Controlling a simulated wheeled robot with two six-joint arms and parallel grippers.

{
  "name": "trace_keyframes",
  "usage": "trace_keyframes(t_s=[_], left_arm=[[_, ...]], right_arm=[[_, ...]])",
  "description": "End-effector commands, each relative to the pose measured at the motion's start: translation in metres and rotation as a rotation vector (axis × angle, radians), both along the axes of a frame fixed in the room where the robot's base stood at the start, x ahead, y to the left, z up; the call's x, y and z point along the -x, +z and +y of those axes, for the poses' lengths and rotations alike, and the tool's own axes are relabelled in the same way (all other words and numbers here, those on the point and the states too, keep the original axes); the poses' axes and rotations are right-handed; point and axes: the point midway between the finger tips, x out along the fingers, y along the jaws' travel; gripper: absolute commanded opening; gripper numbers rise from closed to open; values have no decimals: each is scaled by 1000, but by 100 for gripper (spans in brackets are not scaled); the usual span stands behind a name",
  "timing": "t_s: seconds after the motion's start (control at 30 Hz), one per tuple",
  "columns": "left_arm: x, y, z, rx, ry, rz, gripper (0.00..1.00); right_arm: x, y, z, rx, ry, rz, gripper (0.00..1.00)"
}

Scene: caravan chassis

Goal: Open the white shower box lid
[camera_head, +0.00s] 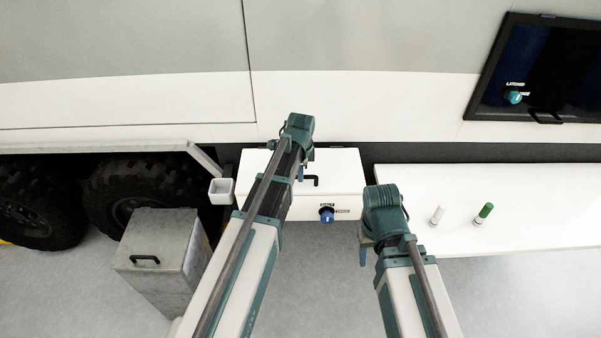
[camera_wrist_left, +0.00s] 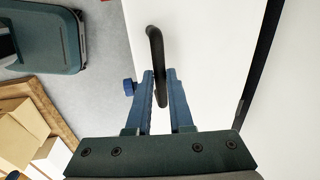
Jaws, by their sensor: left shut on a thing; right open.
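The white shower box (camera_head: 335,205) is fixed low against the caravan side, and its lid (camera_head: 345,165) lies flat and closed on top. A black handle (camera_head: 313,180) stands on the lid. A blue knob (camera_head: 327,214) is on the box's front face. My left gripper (camera_wrist_left: 160,88) is shut on the black handle (camera_wrist_left: 155,45), which passes between its blue fingers in the left wrist view. In the head view my left arm hides the left part of the lid. My right gripper (camera_head: 363,254) is open and empty, in front and to the right of the box.
A white bench (camera_head: 540,200) with a white marker (camera_head: 437,214) and a green-capped marker (camera_head: 483,213) is on the right. A grey metal box (camera_head: 160,260) and tyres (camera_head: 140,190) are on the left.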

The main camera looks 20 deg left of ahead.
Motion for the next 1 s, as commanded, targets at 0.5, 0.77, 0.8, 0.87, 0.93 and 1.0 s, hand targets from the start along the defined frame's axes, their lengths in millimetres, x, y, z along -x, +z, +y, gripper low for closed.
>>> trace_keyframes(t_s=[0.5, 0.77, 0.8, 0.87, 0.93, 1.0], left_arm=[[-10, 23, 3, -1, 0, -3, 0], [-28, 55, 8, -1, 1, -6, 0], [-32, 61, 9, -1, 1, -6, 0], [-39, 69, 11, -1, 1, -6, 0], [-47, 79, 14, -2, 1, -6, 0], [-57, 88, 16, -2, 1, -6, 0]], right_arm=[[0, 23, 0, -1, -4, 0, 50], [0, 55, 0, -2, -8, 0, 50], [0, 60, 0, -1, -9, 1, 50], [0, 69, 0, -1, -8, 1, 50], [0, 78, 0, -1, -7, 1, 50], [0, 88, 0, -1, -6, 2, 50]])
